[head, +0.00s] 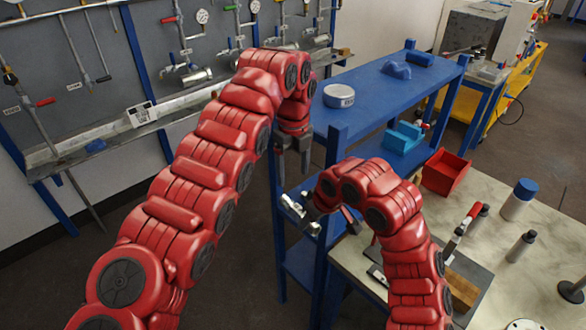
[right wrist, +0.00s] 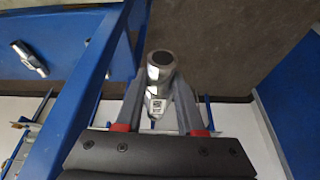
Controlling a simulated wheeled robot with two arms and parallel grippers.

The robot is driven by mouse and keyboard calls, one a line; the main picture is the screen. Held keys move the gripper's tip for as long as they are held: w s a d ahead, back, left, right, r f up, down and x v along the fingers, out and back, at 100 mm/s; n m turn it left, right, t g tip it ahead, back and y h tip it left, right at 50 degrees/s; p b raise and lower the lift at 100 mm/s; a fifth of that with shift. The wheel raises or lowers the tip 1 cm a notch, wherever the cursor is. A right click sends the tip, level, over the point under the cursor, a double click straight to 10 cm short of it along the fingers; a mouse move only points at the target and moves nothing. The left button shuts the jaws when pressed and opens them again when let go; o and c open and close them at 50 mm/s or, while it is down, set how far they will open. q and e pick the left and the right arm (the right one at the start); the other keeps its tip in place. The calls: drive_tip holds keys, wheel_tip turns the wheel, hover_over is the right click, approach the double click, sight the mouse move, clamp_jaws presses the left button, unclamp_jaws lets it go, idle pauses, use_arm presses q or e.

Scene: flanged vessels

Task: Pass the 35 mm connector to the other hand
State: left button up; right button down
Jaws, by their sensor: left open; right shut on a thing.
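The 35 mm connector (head: 300,214) is a silver metal fitting at the middle of the head view. My right gripper (head: 311,203) is shut on it and holds it in the air beside the blue shelf unit. In the right wrist view the connector (right wrist: 158,76) sits between both fingers of my right gripper (right wrist: 160,88), its round dark-centred end facing up and a small printed label below. My left gripper (head: 293,160) is open and empty, fingers pointing down, above the connector and apart from it. The right gripper's fingers hide part of the connector.
A blue shelf unit (head: 365,98) stands just behind and right of the grippers, its post close to both. A worktable (head: 520,262) with bottles and a red bin (head: 446,173) lies right. Another silver fitting (right wrist: 29,59) lies on blue in the right wrist view.

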sight(293, 202)
use_arm(q)
wheel_tip(293, 202, down, 12)
drive_tip(key=shift+r, duration=0.15)
idle(0.4)
clamp_jaws()
use_arm(e)
drive_tip(key=shift+a, duration=0.15)
drive_tip(key=shift+c, duration=2.2)
unclamp_jaws()
